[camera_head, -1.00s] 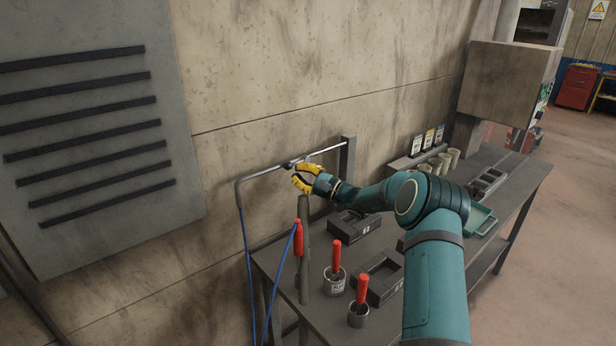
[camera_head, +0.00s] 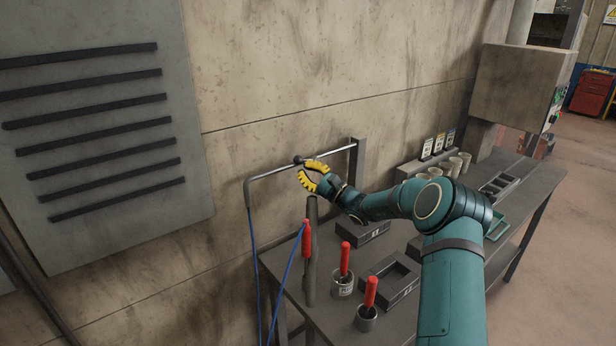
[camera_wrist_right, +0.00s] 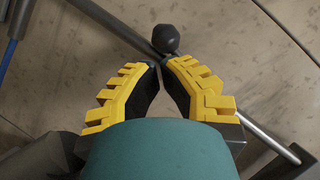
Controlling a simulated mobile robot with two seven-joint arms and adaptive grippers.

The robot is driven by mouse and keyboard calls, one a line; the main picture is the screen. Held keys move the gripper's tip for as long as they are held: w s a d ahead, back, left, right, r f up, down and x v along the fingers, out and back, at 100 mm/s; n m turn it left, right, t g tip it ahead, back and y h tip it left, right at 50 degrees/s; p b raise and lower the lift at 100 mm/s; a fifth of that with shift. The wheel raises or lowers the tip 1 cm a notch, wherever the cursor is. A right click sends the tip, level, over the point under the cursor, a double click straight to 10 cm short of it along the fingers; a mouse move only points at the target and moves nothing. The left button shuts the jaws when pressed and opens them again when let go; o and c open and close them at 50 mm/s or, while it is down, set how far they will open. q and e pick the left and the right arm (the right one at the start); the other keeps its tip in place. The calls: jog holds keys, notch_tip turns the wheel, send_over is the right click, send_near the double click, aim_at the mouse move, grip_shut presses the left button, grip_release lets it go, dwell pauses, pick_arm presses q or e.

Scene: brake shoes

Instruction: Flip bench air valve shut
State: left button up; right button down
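The bench air line is a grey pipe (camera_head: 320,158) along the wall above the bench. A dark valve knob (camera_head: 298,160) sits on it. In the right wrist view the round black knob (camera_wrist_right: 166,38) stands just beyond the fingertips, near the pipe (camera_wrist_right: 122,28). My right gripper (camera_head: 302,168) has yellow-and-black fingers and is at the knob. In the wrist view its fingers (camera_wrist_right: 163,64) are apart with a narrow gap. Whether they touch the valve lever is unclear. My left gripper is not in view.
A blue hose (camera_head: 285,280) hangs at the bench's left end. Pale cups (camera_head: 455,165) stand by the wall.

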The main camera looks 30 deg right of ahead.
jog(key=m+h, duration=0.1)
jog(key=m, duration=0.1)
jog(key=r+m+t+h, duration=0.1)
jog(key=m, duration=0.1)
jog(key=r+m+t+h, duration=0.1)
jog(key=m, duration=0.1)
jog(key=shift+a+r+m+p, duration=0.15)
jog(key=shift+a+m+p, duration=0.05)
jog(key=shift+m+p, duration=0.2)
jog(key=r+m+h+p, duration=0.1)
jog(key=m+h, duration=0.1)
jog(key=m, duration=0.1)
jog(key=d+r+m+t+h+p, duration=0.1)
jog(key=m+h+p, duration=0.1)
jog(key=m, duration=0.1)
jog(key=d+r+m+h+p, duration=0.1)
jog(key=m+p, duration=0.1)
jog(key=m, duration=0.1)
jog(key=shift+w+d+r+h, duration=0.1)
jog(key=shift+h, duration=0.3)
jog(key=shift+d+r, duration=0.1)
jog(key=v, duration=1.2)
jog(key=shift+f, duration=0.3)
